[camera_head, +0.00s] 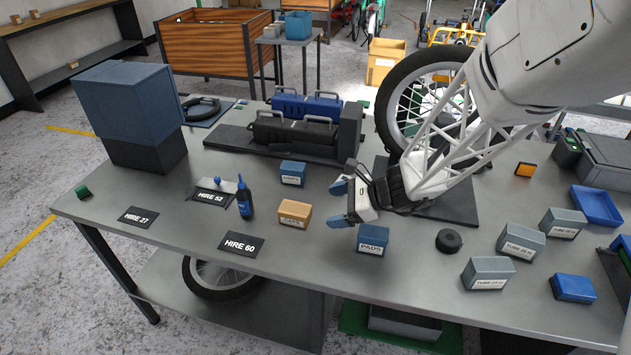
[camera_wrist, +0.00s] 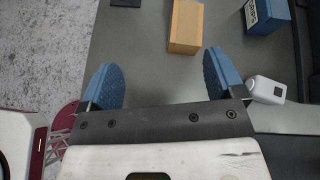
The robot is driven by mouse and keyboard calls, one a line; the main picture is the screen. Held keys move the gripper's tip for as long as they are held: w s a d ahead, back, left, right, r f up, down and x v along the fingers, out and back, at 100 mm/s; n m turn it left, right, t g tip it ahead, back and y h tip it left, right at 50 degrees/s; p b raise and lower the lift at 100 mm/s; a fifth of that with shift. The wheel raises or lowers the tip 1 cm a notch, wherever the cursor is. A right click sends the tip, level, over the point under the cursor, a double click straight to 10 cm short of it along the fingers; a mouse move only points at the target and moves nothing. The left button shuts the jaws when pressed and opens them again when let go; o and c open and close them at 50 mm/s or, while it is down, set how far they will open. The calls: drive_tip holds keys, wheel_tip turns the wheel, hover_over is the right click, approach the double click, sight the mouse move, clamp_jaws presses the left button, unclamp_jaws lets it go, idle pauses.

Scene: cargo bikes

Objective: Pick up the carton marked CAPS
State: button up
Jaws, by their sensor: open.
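The writing on the tan carton (camera_head: 294,212) is too small to read surely, so I cannot confirm that it is marked CAPS. It stands on the grey workbench, left of my gripper (camera_head: 338,204). In the wrist view the tan carton (camera_wrist: 186,27) lies ahead of my open, empty gripper (camera_wrist: 163,75), between the lines of its blue fingers and apart from them. A blue carton (camera_head: 293,174) with an unclear label stands behind it and shows at the upper right of the wrist view (camera_wrist: 264,14). A blue carton marked PADS (camera_head: 373,239) stands just right of and nearer than my gripper.
Grey TUBE cartons (camera_head: 487,273), a black round piece (camera_head: 449,241) and a blue box (camera_head: 572,288) are at right. Toolboxes (camera_head: 290,133) and a wheel stand behind.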

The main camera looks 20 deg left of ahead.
sight(299, 209)
drive_tip(key=w+a+f+m, duration=0.1)
drive_tip(key=f, duration=0.1)
drive_tip(key=w+a+f+m+y, duration=0.1)
drive_tip(key=w+a+f+m+t, duration=0.1)
drive_tip(key=a+f, duration=0.1)
drive_tip(key=shift+w+a+f+m, duration=0.1)
drive_tip(key=shift+w+f+m, duration=0.2)
drive_tip(key=shift+f+m, duration=0.1)
drive_tip(key=shift+r, duration=0.1)
drive_tip(key=shift+x, duration=1.3)
drive_tip(key=shift+x, duration=2.6)
drive_tip(key=shift+w+a+r, duration=0.1)
drive_tip(key=shift+r, duration=0.1)
